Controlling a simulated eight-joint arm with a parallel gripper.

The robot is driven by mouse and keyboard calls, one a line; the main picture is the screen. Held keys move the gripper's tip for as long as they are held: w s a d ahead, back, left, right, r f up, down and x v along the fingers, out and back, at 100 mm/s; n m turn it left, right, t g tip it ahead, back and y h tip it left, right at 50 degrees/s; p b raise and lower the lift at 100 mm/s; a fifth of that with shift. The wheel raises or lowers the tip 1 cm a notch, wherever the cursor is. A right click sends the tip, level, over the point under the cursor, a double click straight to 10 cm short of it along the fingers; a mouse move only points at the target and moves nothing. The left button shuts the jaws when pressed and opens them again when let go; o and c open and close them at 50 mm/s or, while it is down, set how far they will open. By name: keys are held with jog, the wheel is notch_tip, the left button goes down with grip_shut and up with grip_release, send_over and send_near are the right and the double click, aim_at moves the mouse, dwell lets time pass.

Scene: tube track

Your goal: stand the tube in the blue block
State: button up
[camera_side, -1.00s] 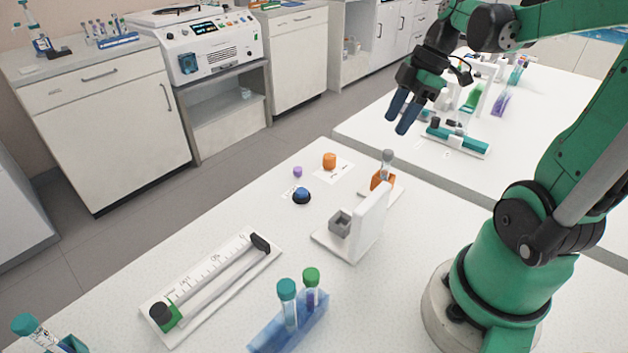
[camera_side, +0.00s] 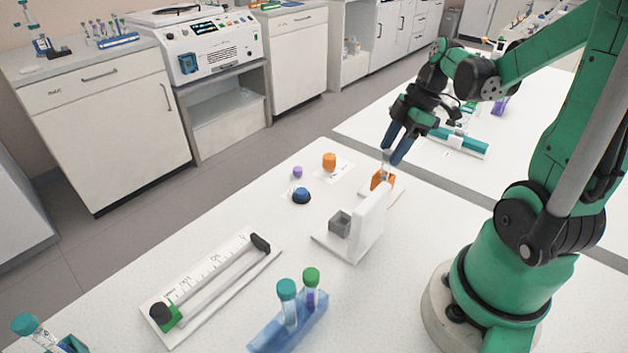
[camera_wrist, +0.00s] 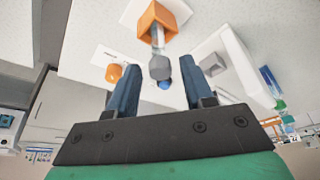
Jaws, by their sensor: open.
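A clear tube with a grey cap (camera_wrist: 159,67) stands in an orange block (camera_side: 381,181) on a white base. In the side view the fingers partly cover the tube's top. My gripper (camera_side: 392,157) is open above the orange block, fingers pointing down. In the wrist view the fingers (camera_wrist: 162,70) lie on either side of the grey cap, with gaps; I cannot tell whether they are level with it. A translucent blue block (camera_side: 264,337) at the front holds a teal-capped tube (camera_side: 288,291) and a green-capped tube (camera_side: 311,279).
A white upright stand with a grey socket (camera_side: 341,223) is close beside the orange block. A blue button (camera_side: 302,195), an orange knob (camera_side: 329,161) and a small purple piece (camera_side: 297,172) lie to its left. A white scaled slider (camera_side: 212,280) lies at front left.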

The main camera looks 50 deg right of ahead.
aim_at(389, 150)
grip_shut()
jog(key=shift+r, duration=0.1)
jog(key=shift+r, duration=2.55)
jog(key=shift+w+r+n+g, duration=0.25)
jog(key=shift+r+n, duration=0.25)
jog(key=shift+n, duration=0.5)
jog(key=shift+w+a+r+n+g+y, duration=0.15)
jog(key=shift+r+n+g, duration=0.65)
jog(key=shift+n, duration=0.9)
jog(key=shift+s+d+r+n+g+y, duration=0.1)
jog(key=shift+r+n+g, duration=0.25)
jog(key=shift+r+n, duration=1.1)
jog(key=shift+w+a+r+n+g+y, duration=0.15)
jog(key=shift+r+n+g, duration=0.5)
jog(key=shift+n, duration=1.3)
